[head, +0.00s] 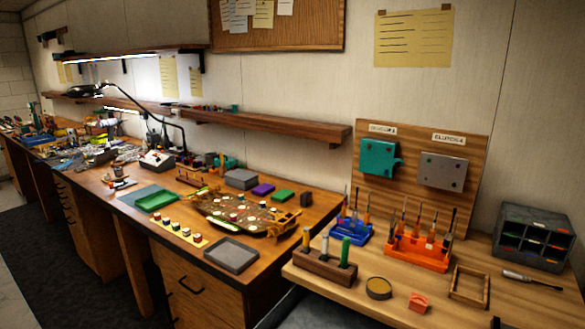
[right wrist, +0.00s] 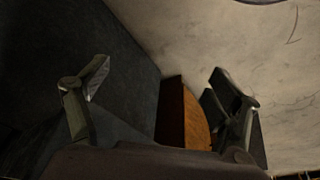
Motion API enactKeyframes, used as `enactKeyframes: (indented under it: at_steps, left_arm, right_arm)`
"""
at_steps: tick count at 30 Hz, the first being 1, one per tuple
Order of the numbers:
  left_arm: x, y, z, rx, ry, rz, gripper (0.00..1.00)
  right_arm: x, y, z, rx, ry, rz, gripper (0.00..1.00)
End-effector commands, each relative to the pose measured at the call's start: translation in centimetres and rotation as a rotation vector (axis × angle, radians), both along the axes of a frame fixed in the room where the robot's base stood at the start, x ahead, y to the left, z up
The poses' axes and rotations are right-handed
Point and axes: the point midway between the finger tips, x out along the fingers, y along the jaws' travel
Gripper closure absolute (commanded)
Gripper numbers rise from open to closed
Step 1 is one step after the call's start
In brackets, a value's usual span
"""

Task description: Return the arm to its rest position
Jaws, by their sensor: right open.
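My right gripper (right wrist: 165,95) shows in the right wrist view. Its two fingers stand wide apart and nothing is between them. Behind it are a dark surface, a pale wall-like surface and a brown wooden piece (right wrist: 183,115), which I cannot identify for certain. Neither gripper shows in the head view, and my left gripper is in no view.
A nearer wooden table (head: 335,285) holds an orange tool rack (head: 418,250), a blue rack (head: 350,229) and a dark drawer organizer (head: 532,237).

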Motion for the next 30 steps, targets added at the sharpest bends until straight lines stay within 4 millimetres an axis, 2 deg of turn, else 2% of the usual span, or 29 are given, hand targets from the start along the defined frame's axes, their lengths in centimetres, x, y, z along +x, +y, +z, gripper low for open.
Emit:
enactKeyframes:
  at_steps: [1,5,6,8,9,12,15,18,21,25,30]
  left_arm:
    - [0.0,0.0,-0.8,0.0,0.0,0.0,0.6]
    - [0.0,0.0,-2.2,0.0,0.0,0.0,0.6]
    - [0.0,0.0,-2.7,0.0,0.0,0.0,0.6]
    - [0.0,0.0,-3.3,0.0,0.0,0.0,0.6]
    - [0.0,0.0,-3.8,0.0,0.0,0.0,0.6]
    - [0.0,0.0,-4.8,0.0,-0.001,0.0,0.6]
    - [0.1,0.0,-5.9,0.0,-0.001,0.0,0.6]
    - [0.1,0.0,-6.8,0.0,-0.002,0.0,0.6]
    - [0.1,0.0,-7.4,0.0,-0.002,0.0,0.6]
    - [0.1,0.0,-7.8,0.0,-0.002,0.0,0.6]
    - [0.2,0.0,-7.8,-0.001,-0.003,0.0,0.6]
  right_arm:
    - [-0.3,0.0,-3.1,-0.001,0.017,0.001,0.15]
    - [-1.3,0.0,-10.9,-0.003,0.044,0.006,0.15]
    - [-1.9,-0.1,-13.5,-0.004,0.052,0.008,0.15]
    - [-3.0,-0.3,-17.3,-0.007,0.067,0.01,0.15]
    - [-3.9,-0.4,-19.8,-0.008,0.076,0.012,0.15]
    - [-6.7,-0.8,-25.4,-0.01,0.098,0.018,0.15]
    - [-10.1,-1.4,-30.3,-0.014,0.122,0.024,0.15]
    - [-13.6,-2.0,-34.1,-0.016,0.141,0.027,0.15]
    - [-16.6,-2.6,-36.5,-0.019,0.156,0.031,0.15]
    - [-19.0,-3.1,-38.1,-0.021,0.166,0.035,0.15]
    - [-20.0,-3.3,-38.5,-0.022,0.169,0.037,0.15]
